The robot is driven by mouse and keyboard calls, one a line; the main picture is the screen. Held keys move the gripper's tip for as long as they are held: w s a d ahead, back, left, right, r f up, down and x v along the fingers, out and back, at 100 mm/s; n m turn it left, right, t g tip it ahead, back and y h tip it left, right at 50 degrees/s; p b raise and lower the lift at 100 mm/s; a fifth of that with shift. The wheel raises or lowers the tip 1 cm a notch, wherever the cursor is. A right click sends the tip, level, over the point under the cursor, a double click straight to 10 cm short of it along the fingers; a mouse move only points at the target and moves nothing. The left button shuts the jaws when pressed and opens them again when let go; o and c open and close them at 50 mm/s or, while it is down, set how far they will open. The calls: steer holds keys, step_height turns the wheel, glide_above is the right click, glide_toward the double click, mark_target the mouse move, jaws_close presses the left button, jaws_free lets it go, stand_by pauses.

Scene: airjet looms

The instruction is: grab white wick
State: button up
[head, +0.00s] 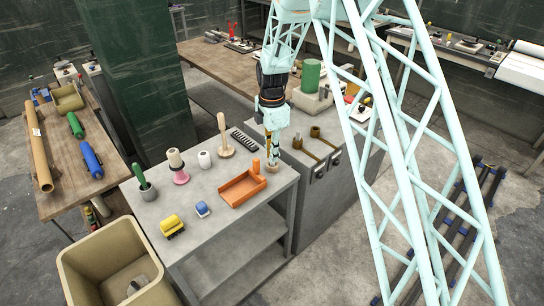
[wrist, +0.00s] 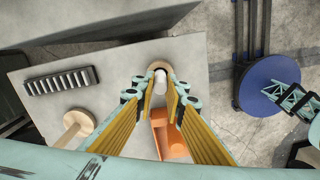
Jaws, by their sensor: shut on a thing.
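My gripper (head: 273,152) points down over the back right part of the grey table (head: 226,217). In the wrist view my gripper (wrist: 172,98) has its yellow-padded fingers closed in on a small white wick (wrist: 160,76), which shows its rounded end between the fingertips. The wick stands at a round tan base (wrist: 158,66), and this base also shows under the fingertips in the head view (head: 272,168). The fingers hide most of the wick in the head view.
An orange tray (head: 243,188) lies just left of my gripper.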

steer(key=shift+r, duration=1.3)
steer(key=s+d, duration=0.2)
steer(key=s, duration=0.5)
steer(key=s+d+r, duration=0.1)
steer(key=s+d, duration=0.2)
steer(key=s, duration=0.5)
steer(key=shift+d+r, duration=0.2)
